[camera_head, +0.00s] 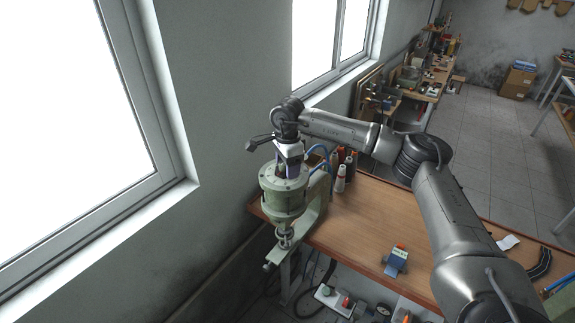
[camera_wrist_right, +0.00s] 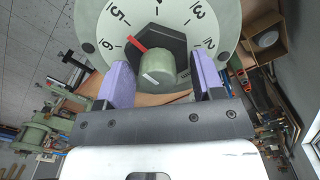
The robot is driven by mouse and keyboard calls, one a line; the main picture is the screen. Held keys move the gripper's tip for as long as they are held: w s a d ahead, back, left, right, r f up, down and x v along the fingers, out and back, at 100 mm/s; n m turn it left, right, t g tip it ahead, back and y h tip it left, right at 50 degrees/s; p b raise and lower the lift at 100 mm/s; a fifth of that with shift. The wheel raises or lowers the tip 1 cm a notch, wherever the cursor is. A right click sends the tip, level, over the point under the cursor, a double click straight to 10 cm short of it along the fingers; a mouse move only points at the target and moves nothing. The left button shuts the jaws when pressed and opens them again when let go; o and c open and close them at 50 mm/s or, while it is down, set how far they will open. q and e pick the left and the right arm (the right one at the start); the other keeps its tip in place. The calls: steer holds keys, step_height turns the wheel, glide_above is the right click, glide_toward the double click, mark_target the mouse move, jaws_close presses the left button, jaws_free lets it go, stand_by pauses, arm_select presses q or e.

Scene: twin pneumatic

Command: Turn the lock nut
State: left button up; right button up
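The lock nut (camera_wrist_right: 127,47) is a dark hexagonal piece on a pale green dial face with black numbers in the right wrist view. A round green knob (camera_wrist_right: 157,67) stands out from its middle, and a red pointer lies on its left side. My right gripper (camera_wrist_right: 158,62) is open, with its purple-padded fingers apart on either side of the knob. The fingertips are close to the nut's edges; I cannot tell whether they touch it. In the head view my right gripper (camera_head: 289,168) points down at the top of the green press (camera_head: 284,196), hiding the nut. My left gripper is not in view.
The press stands at the left edge of a wooden bench (camera_head: 370,215). Several bottles (camera_head: 342,175) stand just right of it. A small blue-grey device (camera_head: 396,260) sits near the bench's front edge. The bench middle is clear. A wall and windows are close on the left.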

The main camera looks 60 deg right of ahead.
steer(key=c, duration=0.5)
steer(key=shift+a+r+m+p, duration=0.1)
steer(key=shift+m+p, duration=0.4)
steer(key=shift+m, duration=0.7)
steer(key=m, duration=0.2)
steer(key=shift+s+a+m+p, duration=0.1)
steer(key=shift+s+m+p, duration=0.05)
steer(key=shift+m+p, duration=0.2)
steer(key=m, duration=0.1)
steer(key=m+p, duration=0.1)
steer(key=m, duration=0.2)
steer(key=shift+a+m, duration=0.25)
steer(key=shift+m, duration=0.1)
steer(key=shift+m+p, duration=0.3)
steer(key=shift+m, duration=0.4)
steer(key=shift+a+m, duration=0.1)
steer(key=shift+m, duration=0.4)
